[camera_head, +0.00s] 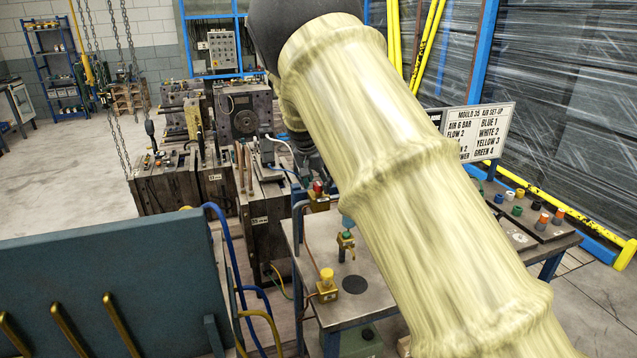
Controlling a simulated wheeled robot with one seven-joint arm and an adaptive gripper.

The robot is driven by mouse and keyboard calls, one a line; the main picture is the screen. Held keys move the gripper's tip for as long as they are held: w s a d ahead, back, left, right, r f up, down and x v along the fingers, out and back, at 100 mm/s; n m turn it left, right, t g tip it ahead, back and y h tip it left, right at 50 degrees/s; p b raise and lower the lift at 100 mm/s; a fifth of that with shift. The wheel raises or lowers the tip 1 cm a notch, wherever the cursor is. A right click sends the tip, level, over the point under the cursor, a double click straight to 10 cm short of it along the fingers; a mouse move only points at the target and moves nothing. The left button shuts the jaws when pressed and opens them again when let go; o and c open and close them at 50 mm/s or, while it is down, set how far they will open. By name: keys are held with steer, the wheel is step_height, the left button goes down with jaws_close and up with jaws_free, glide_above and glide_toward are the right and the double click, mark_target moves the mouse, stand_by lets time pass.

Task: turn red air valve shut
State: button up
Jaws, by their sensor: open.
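The red air valve (318,187) has a small red top on a brass-coloured body at the back left of the metal bench. My arm, in a pale yellow sleeve, crosses the view and covers much of the bench. My gripper (316,172) shows only as dark parts beside the sleeve, close above the red valve. It is open. I cannot tell whether it touches the valve, and the handle's angle is too small to read.
A green-topped valve (347,239) and a yellow-topped valve (327,282) stand nearer on the bench (378,268). A sign (478,128) and coloured caps (517,210) are at right. A large dark panel (110,285) fills the lower left, with hoses beside it.

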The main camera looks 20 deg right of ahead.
steer(key=v, duration=1.1)
steer(key=shift+s+a+r, duration=0.1)
